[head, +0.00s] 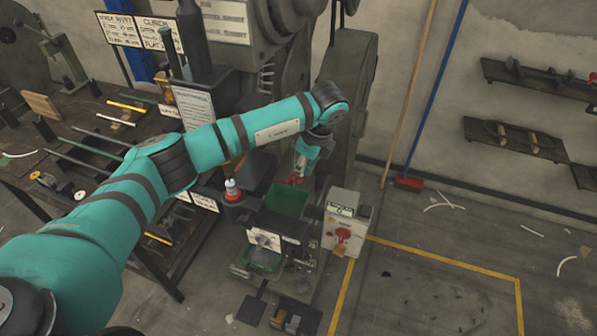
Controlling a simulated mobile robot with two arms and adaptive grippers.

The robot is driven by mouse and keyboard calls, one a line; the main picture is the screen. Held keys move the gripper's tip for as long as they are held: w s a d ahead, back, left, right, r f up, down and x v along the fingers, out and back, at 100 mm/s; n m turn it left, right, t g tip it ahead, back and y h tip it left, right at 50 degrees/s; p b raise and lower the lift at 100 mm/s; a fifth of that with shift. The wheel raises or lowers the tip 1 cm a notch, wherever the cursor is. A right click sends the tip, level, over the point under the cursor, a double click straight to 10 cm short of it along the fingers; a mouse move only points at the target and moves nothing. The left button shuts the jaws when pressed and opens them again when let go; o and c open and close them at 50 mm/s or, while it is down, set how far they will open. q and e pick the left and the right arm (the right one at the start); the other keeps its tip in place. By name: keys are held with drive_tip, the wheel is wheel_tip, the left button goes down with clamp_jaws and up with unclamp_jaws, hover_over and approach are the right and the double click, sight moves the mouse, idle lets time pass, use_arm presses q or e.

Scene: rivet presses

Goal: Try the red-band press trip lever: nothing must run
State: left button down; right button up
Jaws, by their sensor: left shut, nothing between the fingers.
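My left arm reaches in from the left in front of a large grey-green press (352,95). My left gripper (299,173) points down beside the press and is shut and empty. A small red part (295,180) shows right at its fingertips. I cannot tell whether it is the trip lever or whether the fingers touch it. A red-and-white part (232,190) stands left of the gripper. A pale control box (345,222) with a red switch (342,236) stands right of and below the gripper. My right gripper is out of view.
A green bin (287,200) sits below the gripper, above a small stand with another green tray (262,259). A cluttered workbench (75,105) is at the left. A red broom (409,183) leans on the wall. Yellow-lined floor (440,290) at the right is mostly clear.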

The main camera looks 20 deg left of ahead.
use_arm(q)
wheel_tip(320, 180, down, 2)
drive_tip(key=shift+b, duration=0.4)
drive_tip(key=shift+s+d+f+b, duration=0.1)
drive_tip(key=shift+s+f+b, duration=0.2)
drive_tip(key=shift+f+b, duration=0.1)
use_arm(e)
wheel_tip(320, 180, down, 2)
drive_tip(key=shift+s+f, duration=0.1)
use_arm(q)
drive_tip(key=d+v, duration=0.2)
drive_tip(key=v, duration=1.1)
drive_tip(key=shift+d+p, duration=0.35)
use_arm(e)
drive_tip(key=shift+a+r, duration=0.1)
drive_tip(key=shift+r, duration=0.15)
